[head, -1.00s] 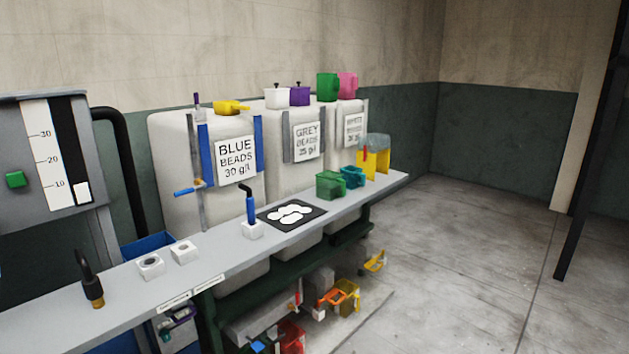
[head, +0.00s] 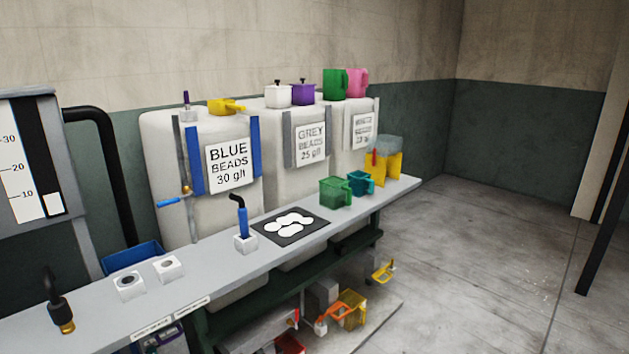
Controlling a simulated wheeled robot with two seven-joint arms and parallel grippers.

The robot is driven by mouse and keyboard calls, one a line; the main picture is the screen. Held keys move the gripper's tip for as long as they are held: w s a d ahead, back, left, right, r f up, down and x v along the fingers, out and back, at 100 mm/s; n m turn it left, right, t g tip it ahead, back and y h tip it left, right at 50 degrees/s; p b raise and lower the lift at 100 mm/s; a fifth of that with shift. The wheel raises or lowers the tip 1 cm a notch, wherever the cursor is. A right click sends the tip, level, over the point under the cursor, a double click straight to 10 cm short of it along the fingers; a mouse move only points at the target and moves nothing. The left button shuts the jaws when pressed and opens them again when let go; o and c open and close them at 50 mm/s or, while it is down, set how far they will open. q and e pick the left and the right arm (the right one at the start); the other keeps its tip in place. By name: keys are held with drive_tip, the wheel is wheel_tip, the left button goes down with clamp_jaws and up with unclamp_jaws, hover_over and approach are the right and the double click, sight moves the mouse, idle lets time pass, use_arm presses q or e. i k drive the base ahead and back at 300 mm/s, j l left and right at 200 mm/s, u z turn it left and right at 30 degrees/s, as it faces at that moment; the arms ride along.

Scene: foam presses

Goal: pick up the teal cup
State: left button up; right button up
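The teal cup (head: 361,183) stands on the grey bench (head: 215,282) near its far right end. A green cup (head: 335,192) stands just to its left, close beside it. A yellow holder (head: 376,167) stands right behind the teal cup. Neither of my grippers shows in the head view.
A black mat with white discs (head: 289,226) and a blue-handled tool in a white block (head: 243,230) lie left of the cups. Large bead bins (head: 200,160) line the back of the bench. Several items sit on the low shelf beneath. The floor (head: 480,260) at right is clear.

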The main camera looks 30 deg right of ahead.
sight(360, 182)
drive_tip(key=i+l+u, duration=0.25)
drive_tip(key=l, duration=0.65)
drive_tip(key=i+l+u, duration=0.15)
drive_tip(key=l+u, duration=0.15)
drive_tip(key=l, duration=0.65)
drive_tip(key=l+u, duration=0.25)
drive_tip(key=l, duration=0.7)
